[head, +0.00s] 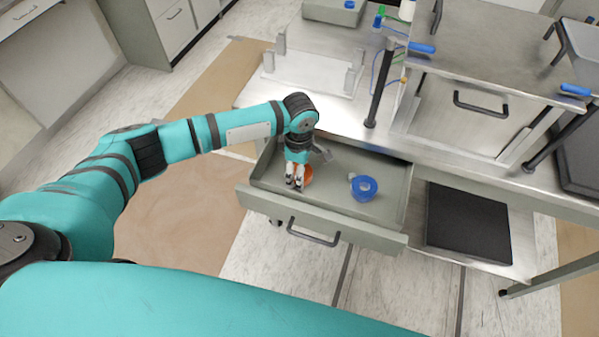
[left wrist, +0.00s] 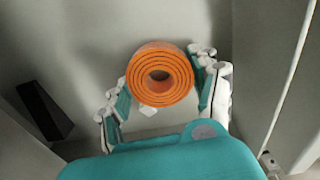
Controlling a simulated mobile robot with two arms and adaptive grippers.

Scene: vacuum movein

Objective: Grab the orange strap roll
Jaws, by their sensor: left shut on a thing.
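The orange strap roll (left wrist: 160,75) is a spiral coil, seen between the two fingers of my left gripper (left wrist: 165,92) in the left wrist view. The fingers are shut on its sides. In the head view the left gripper (head: 294,182) reaches down into the open drawer (head: 335,208), at its left part. The orange strap roll (head: 307,174) shows there only in part, behind the fingers. I cannot tell whether the roll touches the drawer floor. My right gripper is in neither view.
A blue roll (head: 364,187) lies in the drawer to the right, with a small grey piece (head: 352,176) beside it. The drawer walls surround the gripper, and the drawer handle (head: 314,232) is at the front. The metal bench (head: 340,135) stands behind, with a black post (head: 380,90) on it.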

